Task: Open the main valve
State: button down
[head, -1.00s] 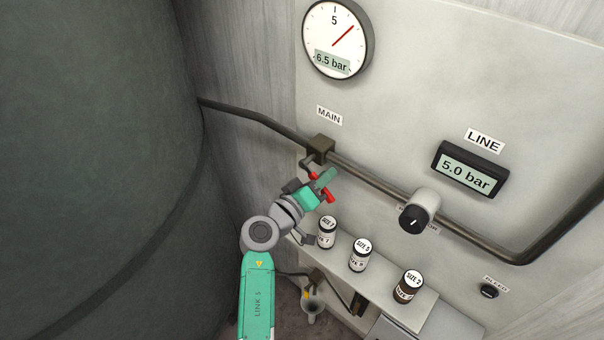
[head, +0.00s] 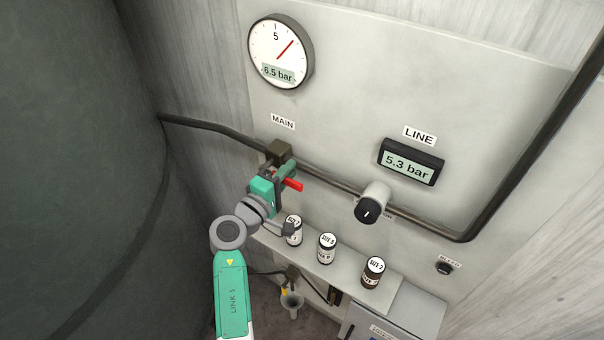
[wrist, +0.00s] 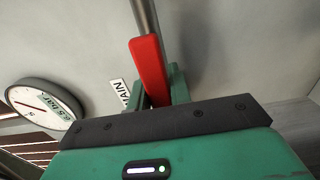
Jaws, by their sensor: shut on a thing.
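The main valve (head: 279,149) is a dark block on the pipe below the MAIN label (head: 283,122). Its red lever (head: 294,185) points to the right in the head view, roughly along the pipe. My gripper (head: 283,175) is at the valve, shut on the red lever. In the wrist view the red lever (wrist: 149,72) stands between my green fingers (wrist: 158,88), and the pipe (wrist: 145,17) runs on beyond its end. The valve's pivot is hidden behind my gripper.
The round gauge (head: 281,50) reads 6.5 bar; the LINE display (head: 411,162) reads 5.3 bar. A black regulator knob (head: 369,209) sticks out right of the lever. Several labelled jars, one being a SIZE 2 jar (head: 373,272), stand on a shelf below.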

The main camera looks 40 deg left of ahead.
jog(key=shift+r, duration=0.1)
dwell(0.4)
jog(key=c, duration=1.3)
grip_release()
jog(key=s, duration=0.2)
jog(key=s+d, duration=0.1)
jog(key=s, duration=0.4)
jog(key=shift+s+d, duration=0.15)
jog(key=shift+s, duration=0.25)
